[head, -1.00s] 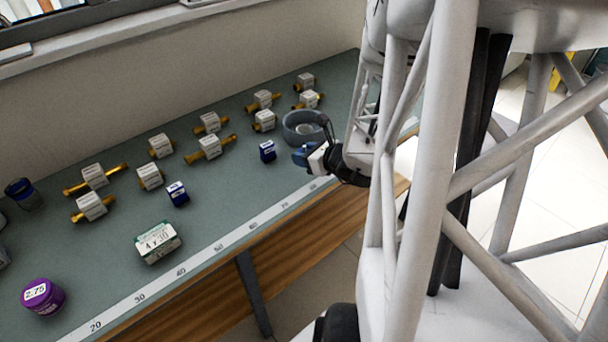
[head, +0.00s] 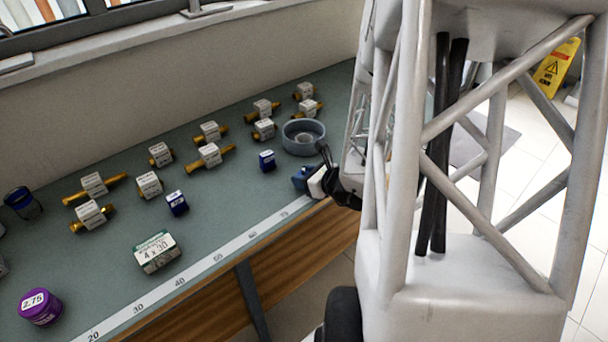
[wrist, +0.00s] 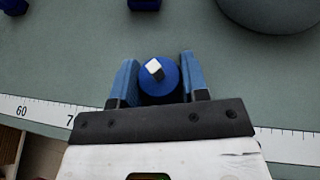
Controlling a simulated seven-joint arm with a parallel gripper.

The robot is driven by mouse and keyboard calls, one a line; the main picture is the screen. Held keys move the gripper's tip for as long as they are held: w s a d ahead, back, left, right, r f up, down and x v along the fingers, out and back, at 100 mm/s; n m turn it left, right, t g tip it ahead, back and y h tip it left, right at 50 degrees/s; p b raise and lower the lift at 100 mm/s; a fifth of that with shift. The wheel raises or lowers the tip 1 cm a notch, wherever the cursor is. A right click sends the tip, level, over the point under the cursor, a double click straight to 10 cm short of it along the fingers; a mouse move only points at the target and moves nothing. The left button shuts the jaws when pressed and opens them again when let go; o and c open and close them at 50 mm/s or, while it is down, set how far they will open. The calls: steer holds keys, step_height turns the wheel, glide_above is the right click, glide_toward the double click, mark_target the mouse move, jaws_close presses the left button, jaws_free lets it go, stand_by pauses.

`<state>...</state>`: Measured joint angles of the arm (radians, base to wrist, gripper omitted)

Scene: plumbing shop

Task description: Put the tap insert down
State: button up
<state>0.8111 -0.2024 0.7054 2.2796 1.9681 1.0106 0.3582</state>
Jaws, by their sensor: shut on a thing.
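My gripper (wrist: 158,78) is shut on the tap insert (wrist: 160,86), a blue round piece with a small white square stem on top. In the wrist view the blue fingers stand on either side of it. In the head view my gripper (head: 302,178) is near the front edge of the green bench (head: 225,215), in front of a grey round dish (head: 303,150). The insert is hidden by the fingers in the head view. I cannot tell whether its underside touches the bench.
A white ruler strip (head: 183,277) runs along the front edge.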

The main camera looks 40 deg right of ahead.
steer(key=o, duration=0.9)
steer(key=shift+f, duration=0.1)
steer(key=shift+v, duration=6.05)
steer(key=shift+w+r, duration=0.1)
steer(key=shift+r, duration=0.1)
